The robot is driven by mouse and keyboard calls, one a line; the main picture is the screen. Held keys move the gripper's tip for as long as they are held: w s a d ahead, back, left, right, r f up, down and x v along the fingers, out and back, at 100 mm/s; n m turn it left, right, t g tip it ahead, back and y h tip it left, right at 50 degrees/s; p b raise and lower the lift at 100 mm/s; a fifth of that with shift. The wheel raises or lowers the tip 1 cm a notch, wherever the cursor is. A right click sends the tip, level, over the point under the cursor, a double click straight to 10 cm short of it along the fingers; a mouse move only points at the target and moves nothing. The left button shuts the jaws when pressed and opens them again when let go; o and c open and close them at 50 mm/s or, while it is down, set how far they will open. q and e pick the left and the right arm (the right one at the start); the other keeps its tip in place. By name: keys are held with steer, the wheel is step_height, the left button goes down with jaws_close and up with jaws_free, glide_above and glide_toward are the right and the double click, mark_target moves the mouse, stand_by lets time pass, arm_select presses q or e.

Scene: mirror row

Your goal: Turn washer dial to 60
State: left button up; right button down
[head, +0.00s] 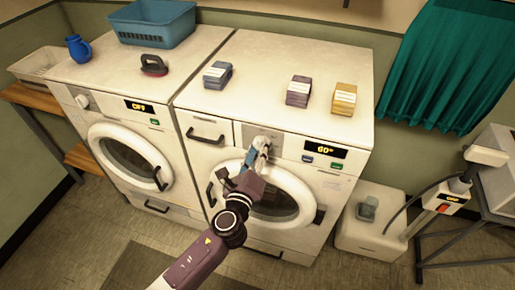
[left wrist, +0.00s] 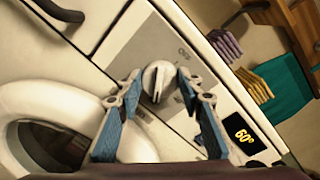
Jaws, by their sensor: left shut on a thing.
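The right washer (head: 220,160) has a white dial on its front panel. In the left wrist view the dial (left wrist: 157,78) sits between the two blue fingers of my left gripper (left wrist: 158,84), its pointer towards the bottom of the picture. In the head view my left gripper (head: 260,148) reaches up to the panel and mostly hides the dial. It is shut on the dial. My right gripper is not in view.
The left washer (head: 75,95) has a display reading OFF. A blue jug (head: 78,48) stands at the far left.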

arm_select(q)
steer(key=shift+m, duration=0.5)
steer(key=o, duration=1.2)
steer(key=shift+c, duration=0.2)
steer(key=v, duration=1.2)
steer(key=shift+f, duration=0.2)
